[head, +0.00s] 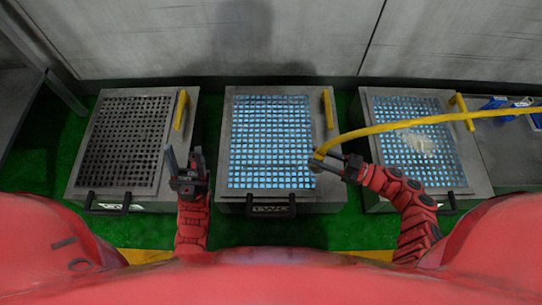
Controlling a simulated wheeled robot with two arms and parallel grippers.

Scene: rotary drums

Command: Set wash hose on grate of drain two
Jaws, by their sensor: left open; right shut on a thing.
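The yellow wash hose (405,124) arcs in from the right side, over the right drain, to my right gripper (324,161). My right gripper is shut on the hose near its end, at the lower right edge of the middle drain's grate (270,140). I cannot tell whether the hose end touches the grate. The middle grate shows blue through its holes. My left gripper (184,160) is open and empty, between the left drain (88,195) and the middle drain (222,180).
The left grate (125,135) is dark. The right grate (400,115) shows blue with a pale patch. Yellow handles (181,110) stand beside the grates. A grey wall (300,40) stands behind. A side surface (510,145) at right holds blue items (495,103).

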